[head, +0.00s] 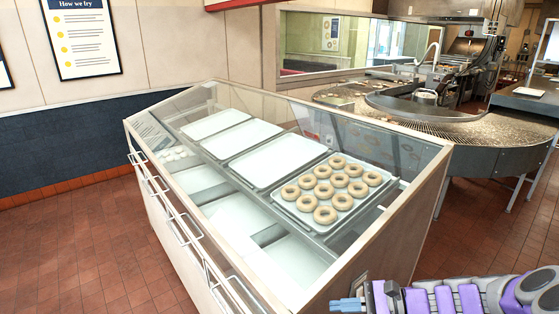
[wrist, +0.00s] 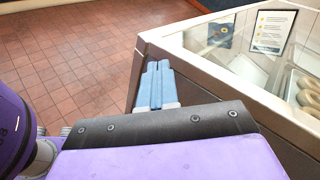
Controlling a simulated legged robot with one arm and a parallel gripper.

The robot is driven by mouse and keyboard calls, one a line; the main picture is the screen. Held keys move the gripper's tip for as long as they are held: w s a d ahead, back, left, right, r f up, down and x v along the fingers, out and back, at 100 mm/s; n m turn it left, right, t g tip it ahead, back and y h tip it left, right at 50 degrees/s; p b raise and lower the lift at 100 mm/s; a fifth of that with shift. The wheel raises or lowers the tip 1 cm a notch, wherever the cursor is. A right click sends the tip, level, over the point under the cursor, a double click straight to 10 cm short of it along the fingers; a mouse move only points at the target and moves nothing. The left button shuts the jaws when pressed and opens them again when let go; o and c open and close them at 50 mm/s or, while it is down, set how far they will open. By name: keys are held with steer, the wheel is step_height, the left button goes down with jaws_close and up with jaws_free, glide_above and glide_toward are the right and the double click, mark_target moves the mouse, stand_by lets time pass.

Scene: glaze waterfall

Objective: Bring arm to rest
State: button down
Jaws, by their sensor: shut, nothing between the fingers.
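My gripper (head: 347,305) shows at the bottom right of the head view, with blue fingers beside the near right corner of the display case. In the wrist view the two blue fingers of my gripper (wrist: 154,84) lie together with nothing between them. My purple arm (head: 440,299) lies low along the bottom right of the head view. In the wrist view the fingers overlap the case's side panel; whether they touch it I cannot tell.
A glass-topped display case (head: 411,229) fills the middle. It holds a tray of doughnuts (head: 333,188) and empty trays (head: 217,123). A metal conveyor counter (head: 500,130) stands behind at right. The tiled floor (head: 75,250) is clear at left.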

steer(key=s+a+r+n+g+h+b, duration=0.1)
steer(key=s+a+n+g+h, duration=0.3)
steer(key=s, duration=0.3)
steer(key=s+a+r+n+g+h, duration=0.2)
steer(key=s+a+n, duration=0.3)
steer(key=s, duration=0.2)
steer(key=s+d+n+h, duration=0.2)
steer(key=s+d+h, duration=0.2)
steer(key=s, duration=0.3)
steer(key=s+d+n+t+h+b, duration=0.1)
steer(key=s+d+n+h, duration=0.2)
steer(key=s, duration=0.4)
steer(key=shift+d+f+n+h, duration=0.15)
steer(key=shift+d+n+h, duration=0.25)
steer(key=shift+h, duration=0.4)
steer(key=shift+d, duration=0.25)
